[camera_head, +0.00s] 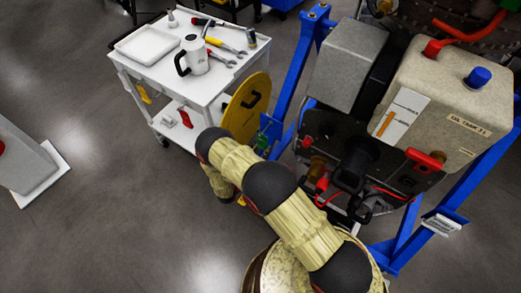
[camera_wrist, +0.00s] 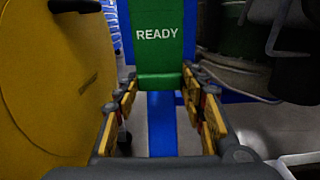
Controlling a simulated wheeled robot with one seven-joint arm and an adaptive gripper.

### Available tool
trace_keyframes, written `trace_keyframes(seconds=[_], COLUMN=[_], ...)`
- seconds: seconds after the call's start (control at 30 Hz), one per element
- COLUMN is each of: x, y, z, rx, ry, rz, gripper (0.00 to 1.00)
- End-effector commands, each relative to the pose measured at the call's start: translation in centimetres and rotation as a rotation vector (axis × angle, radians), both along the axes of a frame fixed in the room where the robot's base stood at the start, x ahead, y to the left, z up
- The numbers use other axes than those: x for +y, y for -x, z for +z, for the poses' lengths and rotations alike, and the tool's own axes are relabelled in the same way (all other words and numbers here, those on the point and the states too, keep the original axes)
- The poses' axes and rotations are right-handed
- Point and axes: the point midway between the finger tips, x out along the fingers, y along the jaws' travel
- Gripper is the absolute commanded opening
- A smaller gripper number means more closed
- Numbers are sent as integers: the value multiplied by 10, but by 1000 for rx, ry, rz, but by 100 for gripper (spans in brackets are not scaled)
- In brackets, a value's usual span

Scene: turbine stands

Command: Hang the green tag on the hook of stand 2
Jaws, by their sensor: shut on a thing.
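The green tag (camera_wrist: 157,55), marked READY, is upright between the fingertips of my gripper (camera_wrist: 161,83) in the wrist view. The gripper is shut on its lower edge. In the head view, a small green patch (camera_head: 265,124) shows beyond my arm, beside the blue stand frame (camera_head: 299,82); my arm hides most of the gripper there. A blue post (camera_wrist: 161,125) shows behind and below the tag in the wrist view. I cannot make out the hook or a stand number in either view.
A large yellow disc (camera_wrist: 45,85) is close on the left of my gripper; it also shows in the head view (camera_head: 247,106). A white cart (camera_head: 203,82) with tools and a kettle stands at upper left. Engine machinery (camera_head: 455,95) fills the right.

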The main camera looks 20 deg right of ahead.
Motion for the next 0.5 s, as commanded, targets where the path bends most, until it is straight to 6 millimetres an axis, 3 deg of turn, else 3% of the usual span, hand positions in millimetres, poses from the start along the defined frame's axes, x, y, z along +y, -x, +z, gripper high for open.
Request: trace_keyframes(seconds=[0.33,0.37,0.5], x=[-2,-2,-2], y=[-1,-1,-1], z=[0,0,0], rx=[0,0,0], ry=[0,0,0], rz=[0,0,0], gripper=[0,41,49])
